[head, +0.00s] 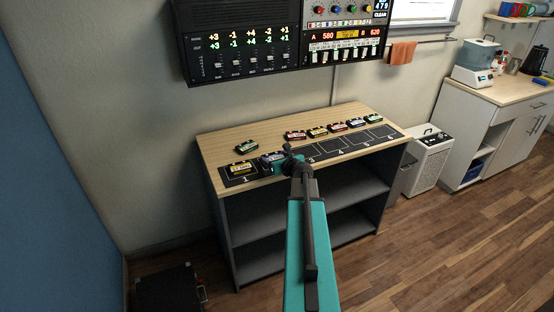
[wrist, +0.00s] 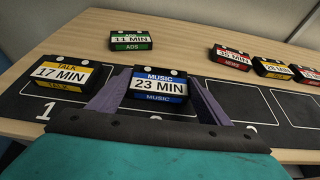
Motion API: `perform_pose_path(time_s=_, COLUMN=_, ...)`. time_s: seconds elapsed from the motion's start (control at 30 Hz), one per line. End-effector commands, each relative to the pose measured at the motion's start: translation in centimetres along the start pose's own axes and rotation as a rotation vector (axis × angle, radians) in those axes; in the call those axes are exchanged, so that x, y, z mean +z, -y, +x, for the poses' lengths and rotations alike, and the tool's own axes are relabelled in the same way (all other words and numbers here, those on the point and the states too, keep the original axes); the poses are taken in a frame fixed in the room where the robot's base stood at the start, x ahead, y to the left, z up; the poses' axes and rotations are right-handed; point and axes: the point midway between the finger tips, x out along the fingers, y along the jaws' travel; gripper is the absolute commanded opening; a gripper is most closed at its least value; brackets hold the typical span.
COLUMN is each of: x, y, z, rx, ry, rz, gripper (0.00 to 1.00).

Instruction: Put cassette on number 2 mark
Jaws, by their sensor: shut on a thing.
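The blue-labelled MUSIC 23 MIN cassette (wrist: 158,86) stands between the two fingers of my gripper (wrist: 155,100), which is shut on it. In the head view the cassette (head: 268,158) shows just left of my gripper (head: 279,160). It is at the second outlined box of the black numbered strip (head: 320,157), right of box 1. The number 2 itself is hidden behind my gripper. I cannot tell whether the cassette touches the strip. The yellow TALK 17 MIN cassette (wrist: 62,76) sits in box 1, close to my left finger.
A green ADS cassette (wrist: 130,41) lies behind on the wooden tabletop (head: 222,142). A red NEWS cassette (wrist: 231,59) and several others stand in a row to the right, behind the strip. Boxes 3 to 6 look empty. A control panel (head: 240,75) hangs on the wall above.

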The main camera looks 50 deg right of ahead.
Motion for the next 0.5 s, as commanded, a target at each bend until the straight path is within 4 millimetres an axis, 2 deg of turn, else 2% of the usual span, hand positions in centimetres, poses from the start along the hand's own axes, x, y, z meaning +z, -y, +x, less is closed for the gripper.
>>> perform_pose_path(time_s=0.17, x=-0.36, y=0.17, z=0.12, rx=-0.002, ry=0.0, rz=0.001, gripper=0.48)
perform_pose_path(time_s=0.2, x=-0.28, y=0.18, z=0.08, rx=-0.002, ry=0.0, rz=0.001, gripper=0.78)
perform_pose_path(time_s=0.27, x=-0.28, y=0.2, z=0.06, rx=-0.002, ry=0.0, rz=0.001, gripper=0.88)
perform_pose_path(time_s=0.5, x=-0.28, y=0.26, z=0.04, rx=-0.003, ry=0.0, rz=0.001, gripper=0.9)
